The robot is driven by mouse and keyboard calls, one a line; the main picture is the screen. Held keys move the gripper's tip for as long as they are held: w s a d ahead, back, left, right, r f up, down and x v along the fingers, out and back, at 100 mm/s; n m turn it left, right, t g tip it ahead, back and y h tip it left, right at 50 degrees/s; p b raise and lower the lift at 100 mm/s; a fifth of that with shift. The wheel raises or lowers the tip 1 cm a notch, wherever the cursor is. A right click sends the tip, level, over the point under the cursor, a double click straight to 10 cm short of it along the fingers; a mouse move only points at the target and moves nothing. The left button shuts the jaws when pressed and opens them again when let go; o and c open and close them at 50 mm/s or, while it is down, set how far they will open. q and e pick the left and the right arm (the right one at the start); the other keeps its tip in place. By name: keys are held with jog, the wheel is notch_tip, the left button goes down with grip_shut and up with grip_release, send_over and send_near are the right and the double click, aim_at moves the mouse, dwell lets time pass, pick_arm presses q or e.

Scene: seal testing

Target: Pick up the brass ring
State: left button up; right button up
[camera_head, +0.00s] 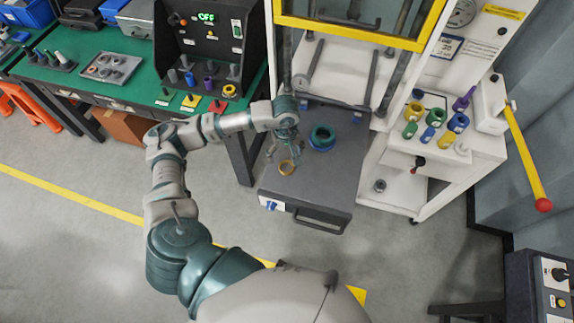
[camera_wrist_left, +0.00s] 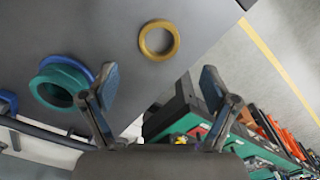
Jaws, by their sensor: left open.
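The brass ring (camera_head: 287,167) lies flat on the dark grey pull-out tray (camera_head: 318,188) of the press-like machine. It also shows in the left wrist view (camera_wrist_left: 159,40), beyond the fingertips and roughly between them in width. My left gripper (camera_head: 280,152) is just above and behind the ring in the head view. Its two fingers (camera_wrist_left: 160,82) are spread apart with nothing between them. I cannot tell the exact height of the fingers above the tray. My right gripper does not show in either view.
A teal ring on a blue base (camera_head: 322,137) stands on the tray, close to the left gripper's right side. The machine's yellow-framed guard (camera_head: 350,35) rises behind. A green workbench (camera_head: 110,75) is at left; a white shelf with coloured parts (camera_head: 437,150) is at right.

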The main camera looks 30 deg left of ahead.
aim_at(287, 168)
pick_arm(q)
jog(key=shift+s+d+f+p, duration=0.15)
jog(key=shift+f+p, duration=0.3)
jog(key=shift+f, duration=1.1)
jog(key=shift+w+d+f+p, duration=0.1)
jog(key=shift+f+p, duration=0.3)
jog(key=shift+f, duration=1.15)
jog(key=shift+s, duration=0.1)
jog(key=c, duration=1.4)
jog(key=shift+o, duration=0.2)
jog(key=shift+r, duration=0.1)
